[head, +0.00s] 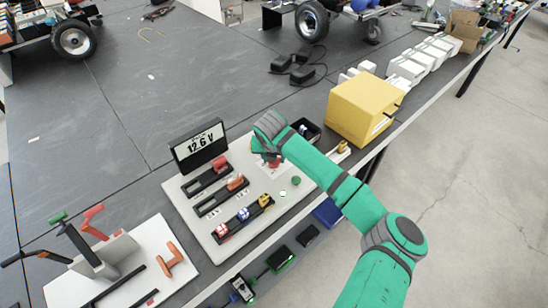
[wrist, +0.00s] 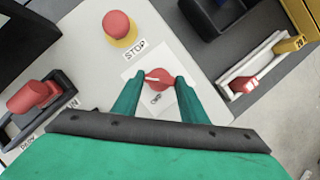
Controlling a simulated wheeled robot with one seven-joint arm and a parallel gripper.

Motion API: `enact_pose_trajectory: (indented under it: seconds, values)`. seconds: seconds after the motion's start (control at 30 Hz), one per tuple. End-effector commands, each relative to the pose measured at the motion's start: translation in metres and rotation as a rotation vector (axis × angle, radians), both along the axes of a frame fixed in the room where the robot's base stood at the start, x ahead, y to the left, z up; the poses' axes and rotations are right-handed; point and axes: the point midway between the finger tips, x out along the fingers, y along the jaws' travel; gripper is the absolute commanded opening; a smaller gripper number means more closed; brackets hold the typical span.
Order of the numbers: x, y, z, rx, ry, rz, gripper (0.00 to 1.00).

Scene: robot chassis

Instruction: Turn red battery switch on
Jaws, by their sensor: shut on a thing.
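The red battery switch (wrist: 160,79) is a round red knob with a pale line across it, on a white plate on the light panel in the wrist view. My gripper (wrist: 158,82) has its two green fingers on either side of the knob, shut on it. In the head view my gripper (head: 268,157) is over the far right part of the white board (head: 182,206), and the arm mostly hides the switch there. I cannot tell the switch's on or off marking.
A red stop button (wrist: 117,24) on a yellow base stands close beside the switch. A "12.6 V" display (head: 199,146) stands behind the board. A yellow box (head: 362,108) and a black bin (head: 306,130) are near the arm on the right.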

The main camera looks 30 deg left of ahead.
Motion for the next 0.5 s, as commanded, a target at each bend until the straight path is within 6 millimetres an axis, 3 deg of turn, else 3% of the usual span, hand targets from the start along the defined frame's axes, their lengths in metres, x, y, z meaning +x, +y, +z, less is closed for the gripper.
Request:
enact_pose_trajectory:
  seconds: [0.17, 0.2, 0.23, 0.5]
  values:
    - [0.0005, -0.0003, 0.0007, 0.001, -0.001, -0.002, 0.17]
    - [0.0005, -0.0003, 0.0007, 0.001, -0.001, -0.002, 0.49]
    - [0.0005, -0.0003, 0.0007, 0.001, -0.001, -0.002, 0.56]
    - [0.0003, -0.0002, 0.0003, 0.000, 0.000, -0.001, 0.58]
